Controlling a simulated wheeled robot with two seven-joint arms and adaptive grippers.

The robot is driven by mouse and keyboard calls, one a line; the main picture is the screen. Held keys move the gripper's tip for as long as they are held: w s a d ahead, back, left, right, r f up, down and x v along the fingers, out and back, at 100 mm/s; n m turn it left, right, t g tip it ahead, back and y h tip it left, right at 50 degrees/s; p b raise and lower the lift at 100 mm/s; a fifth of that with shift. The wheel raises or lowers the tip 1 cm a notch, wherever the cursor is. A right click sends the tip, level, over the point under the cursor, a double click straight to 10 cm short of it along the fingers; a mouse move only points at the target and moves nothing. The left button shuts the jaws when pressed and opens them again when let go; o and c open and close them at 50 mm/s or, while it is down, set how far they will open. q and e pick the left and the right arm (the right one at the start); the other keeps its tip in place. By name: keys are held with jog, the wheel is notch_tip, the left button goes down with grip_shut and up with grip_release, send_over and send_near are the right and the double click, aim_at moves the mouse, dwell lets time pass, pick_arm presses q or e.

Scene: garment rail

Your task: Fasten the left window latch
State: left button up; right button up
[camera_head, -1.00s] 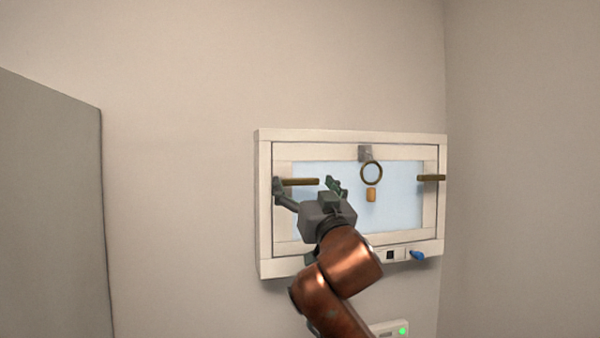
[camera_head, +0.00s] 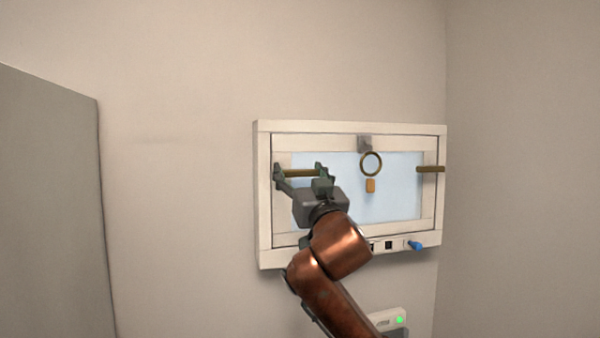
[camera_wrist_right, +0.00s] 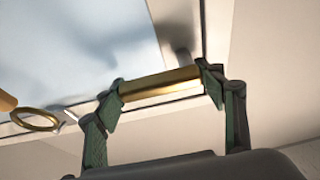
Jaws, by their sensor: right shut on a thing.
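The window (camera_head: 335,125) has a pale frame and a light blue pane. The left window latch (camera_head: 300,173) is a brass bar lying level across the left side of the frame. In the right wrist view the latch (camera_wrist_right: 160,88) spans lengthwise between the green fingertips. My right gripper (camera_head: 301,170) is shut on it, one finger at each end. My left gripper is not in view.
A second brass latch (camera_head: 430,169) lies level on the window's right side. A ring (camera_head: 371,164) and an orange tag (camera_head: 370,186) hang at the pane. A blue knob (camera_head: 414,245) sits on the lower ledge. A grey panel (camera_head: 50,210) stands at left.

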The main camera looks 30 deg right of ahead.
jog(key=c, duration=0.7)
